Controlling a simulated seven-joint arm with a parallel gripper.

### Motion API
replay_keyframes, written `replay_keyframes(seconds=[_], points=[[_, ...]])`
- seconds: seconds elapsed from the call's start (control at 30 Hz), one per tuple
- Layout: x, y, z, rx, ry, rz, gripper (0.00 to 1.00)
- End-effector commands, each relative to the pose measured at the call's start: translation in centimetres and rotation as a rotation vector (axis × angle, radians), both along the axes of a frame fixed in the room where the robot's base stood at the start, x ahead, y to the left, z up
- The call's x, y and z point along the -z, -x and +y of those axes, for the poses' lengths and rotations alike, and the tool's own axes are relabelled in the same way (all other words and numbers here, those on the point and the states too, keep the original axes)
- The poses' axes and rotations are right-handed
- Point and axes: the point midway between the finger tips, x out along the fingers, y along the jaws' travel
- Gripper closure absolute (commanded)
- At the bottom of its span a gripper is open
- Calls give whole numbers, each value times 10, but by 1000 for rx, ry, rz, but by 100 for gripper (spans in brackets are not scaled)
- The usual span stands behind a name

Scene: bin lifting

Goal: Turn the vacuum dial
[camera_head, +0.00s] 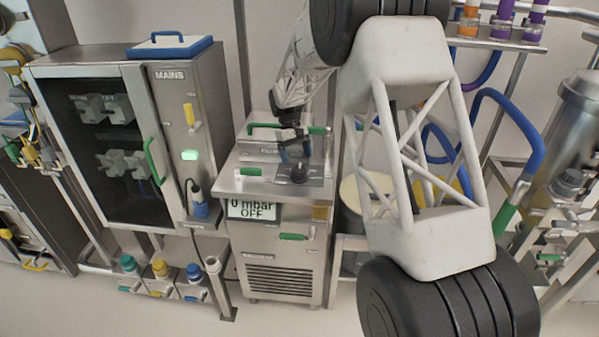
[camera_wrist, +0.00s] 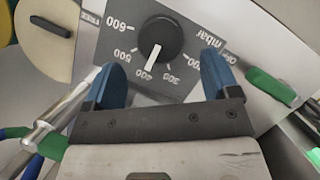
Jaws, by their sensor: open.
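The vacuum dial (camera_wrist: 160,40) is a round black knob with a white pointer line, on a dark grey plate with a numbered scale. In the wrist view it sits upside down near the top, its pointer by the 400 mark. In the head view the dial (camera_head: 292,173) is on top of the metal vacuum cabinet (camera_head: 231,187). My gripper (camera_wrist: 162,72) has blue fingers spread open on either side of the dial, apart from it. In the head view my gripper (camera_head: 296,155) is just above and behind the dial. The cabinet's display (camera_head: 254,209) reads 0 mbar OFF.
A green switch (camera_wrist: 270,87) is beside the dial plate. A silver vessel (camera_head: 575,130) and blue hoses (camera_head: 515,115) are right. The cabinet top around the dial is mostly clear.

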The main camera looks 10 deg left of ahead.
Motion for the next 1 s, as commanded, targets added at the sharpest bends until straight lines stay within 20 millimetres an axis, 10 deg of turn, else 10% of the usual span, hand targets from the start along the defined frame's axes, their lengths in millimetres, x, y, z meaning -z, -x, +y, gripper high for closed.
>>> replay_keyframes(seconds=[0.5,1.0], points=[[51,17,-13,0,0,0,19],[56,19,-14,0,0,0,31]])
